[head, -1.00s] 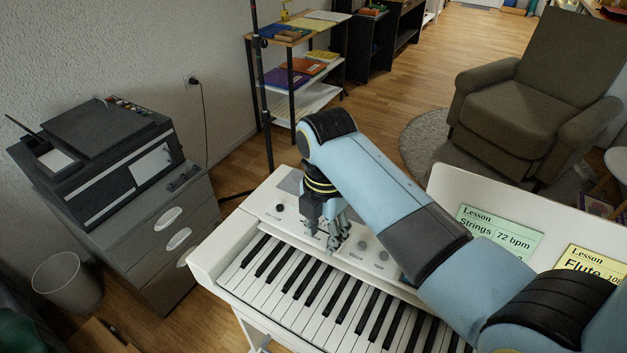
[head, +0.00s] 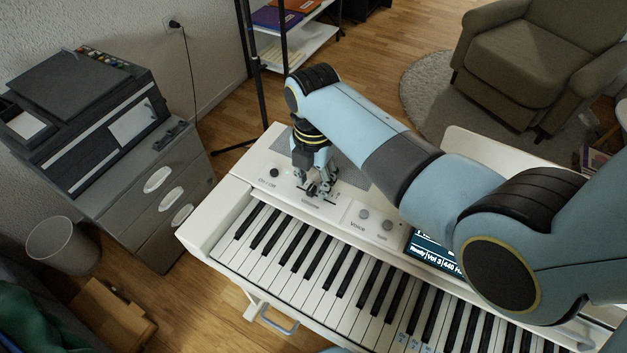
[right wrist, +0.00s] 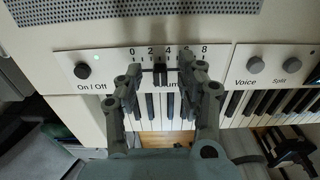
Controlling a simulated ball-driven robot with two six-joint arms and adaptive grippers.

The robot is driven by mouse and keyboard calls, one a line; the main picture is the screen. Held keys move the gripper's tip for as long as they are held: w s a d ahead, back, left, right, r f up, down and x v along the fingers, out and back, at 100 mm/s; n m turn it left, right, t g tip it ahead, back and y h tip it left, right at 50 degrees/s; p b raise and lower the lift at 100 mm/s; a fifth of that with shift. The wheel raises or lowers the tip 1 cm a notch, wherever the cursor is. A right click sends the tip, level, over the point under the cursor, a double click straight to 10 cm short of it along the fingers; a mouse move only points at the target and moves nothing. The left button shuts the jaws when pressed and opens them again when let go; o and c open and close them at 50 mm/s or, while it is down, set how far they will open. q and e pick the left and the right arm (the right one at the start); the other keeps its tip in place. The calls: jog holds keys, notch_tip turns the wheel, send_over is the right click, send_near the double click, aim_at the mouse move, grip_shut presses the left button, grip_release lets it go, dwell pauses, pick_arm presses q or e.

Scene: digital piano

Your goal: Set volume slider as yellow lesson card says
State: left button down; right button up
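The volume slider's dark cap (right wrist: 157,75) stands near 3 on its 0 to 8 scale in the right wrist view. My right gripper (right wrist: 161,72) is open, with one finger left and one right of the cap, apparently apart from it. In the head view this gripper (head: 317,190) points down at the piano panel above the Volume label. The piano's display (head: 436,262) is partly hidden by my right arm; it reads "Ready", "Vol 3" and a cut-off "440 H". The yellow lesson card is not visible now. My left gripper is not in view.
The On/Off knob (right wrist: 82,71) is left of the slider, with a green light above it. The Voice knob (right wrist: 256,65) and Split knob (right wrist: 293,64) are to the right. The piano keys (head: 330,265) lie in front of the panel, the speaker grille (right wrist: 140,12) behind it.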

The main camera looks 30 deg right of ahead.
jog(key=shift+f, duration=0.35)
jog(key=shift+c, duration=0.7)
jog(key=c, duration=0.5)
grip_shut()
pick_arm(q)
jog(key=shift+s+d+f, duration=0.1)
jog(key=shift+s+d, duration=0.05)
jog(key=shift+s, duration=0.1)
